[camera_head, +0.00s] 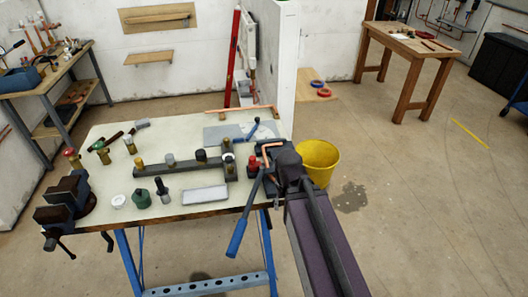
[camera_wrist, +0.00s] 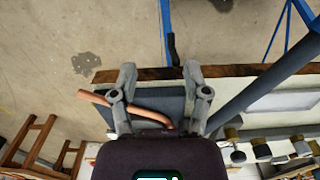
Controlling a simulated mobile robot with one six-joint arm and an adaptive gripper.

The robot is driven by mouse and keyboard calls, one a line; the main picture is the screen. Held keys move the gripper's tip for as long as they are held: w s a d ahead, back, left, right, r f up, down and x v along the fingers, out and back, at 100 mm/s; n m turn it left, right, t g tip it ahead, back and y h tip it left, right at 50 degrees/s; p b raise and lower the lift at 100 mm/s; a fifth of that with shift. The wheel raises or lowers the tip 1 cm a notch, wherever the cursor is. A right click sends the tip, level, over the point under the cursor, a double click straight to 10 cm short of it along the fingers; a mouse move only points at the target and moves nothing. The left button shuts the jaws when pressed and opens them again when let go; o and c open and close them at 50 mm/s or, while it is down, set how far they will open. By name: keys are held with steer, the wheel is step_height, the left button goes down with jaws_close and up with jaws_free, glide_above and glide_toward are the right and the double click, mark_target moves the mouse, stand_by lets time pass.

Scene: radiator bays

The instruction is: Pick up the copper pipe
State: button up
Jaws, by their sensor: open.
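A bent copper pipe (camera_head: 271,146) shows at the right end of the workbench, beside my gripper (camera_head: 284,158). In the wrist view the copper pipe (camera_wrist: 124,105) runs from left of my gripper (camera_wrist: 160,72) to between its fingers, over a dark grey surface. The left finger overlaps part of it. The fingers stand wide apart, and I see no grip on the pipe. I cannot tell the height gap between them. Another long copper pipe (camera_head: 243,110) lies along the back edge of the workbench.
The workbench (camera_head: 110,180) holds a vise (camera_head: 68,199), a grey rail with several fittings (camera_head: 180,168) and a white tray (camera_head: 205,195). A blue-gripped lever (camera_head: 238,236) slants past the front edge near my arm.

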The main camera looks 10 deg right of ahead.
steer(key=shift+a, duration=0.25)
steer(key=shift+w, duration=0.1)
steer(key=w+a+r+p, duration=0.1)
steer(key=w+r+p, duration=0.2)
steer(key=w, duration=0.7)
steer(key=w+a+r+h+p, duration=0.1)
steer(key=w+r+p, duration=0.2)
steer(key=w, duration=0.6)
steer(key=w+a+r+h+p, duration=0.1)
steer(key=w+a+r+p, duration=0.1)
steer(key=w, duration=0.8)
steer(key=shift+w+r+p, duration=0.35)
steer(key=shift+r+p, duration=0.25)
steer(key=shift+r, duration=0.25)
steer(key=shift+f, duration=0.1)
steer(key=b, duration=0.9)
glide_above(264, 155)
steer(key=a, duration=0.1)
step_height(264, 155, down, 8)
steer(key=shift+f, duration=0.15)
steer(key=shift+a+f, duration=0.1)
steer(key=shift+f, duration=0.05)
